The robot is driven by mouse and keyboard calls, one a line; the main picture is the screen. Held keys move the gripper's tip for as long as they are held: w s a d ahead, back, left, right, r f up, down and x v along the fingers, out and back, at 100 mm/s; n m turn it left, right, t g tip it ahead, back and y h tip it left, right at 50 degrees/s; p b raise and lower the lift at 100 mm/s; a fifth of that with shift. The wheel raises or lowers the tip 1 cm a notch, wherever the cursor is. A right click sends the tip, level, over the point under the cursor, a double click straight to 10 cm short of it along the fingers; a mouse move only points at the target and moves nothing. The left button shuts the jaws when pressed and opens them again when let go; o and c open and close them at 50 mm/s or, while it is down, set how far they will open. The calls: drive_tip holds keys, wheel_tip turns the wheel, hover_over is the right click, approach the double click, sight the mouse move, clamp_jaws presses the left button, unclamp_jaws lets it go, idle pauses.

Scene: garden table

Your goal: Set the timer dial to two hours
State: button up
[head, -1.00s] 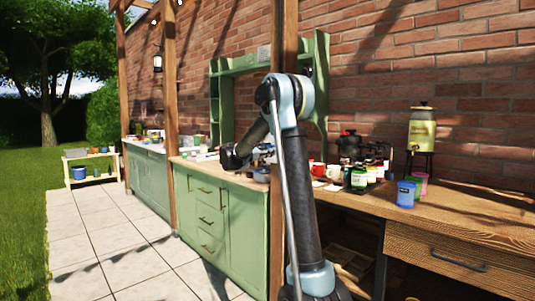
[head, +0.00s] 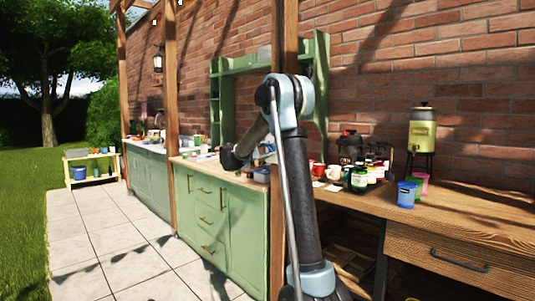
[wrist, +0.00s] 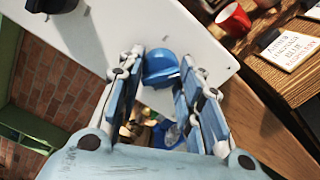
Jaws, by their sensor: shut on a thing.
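The blue timer dial (wrist: 161,68) sits on a white panel (wrist: 215,62) in the wrist view. My gripper (wrist: 160,72) has its two fingers on either side of the dial and is shut on it. The dial's ridge is visible, but no scale marks or setting can be read. In the head view my arm hides the gripper and the dial.
A red mug (wrist: 234,20) and a lettered card (wrist: 292,47) lie to the right in the wrist view. A wooden post (head: 283,30) rises behind my arm.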

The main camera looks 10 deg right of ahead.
idle(0.4)
drive_tip(key=o, duration=1.1)
drive_tip(key=shift+c, duration=0.2)
drive_tip(key=v, duration=1.2)
drive_tip(key=shift+f, duration=0.1)
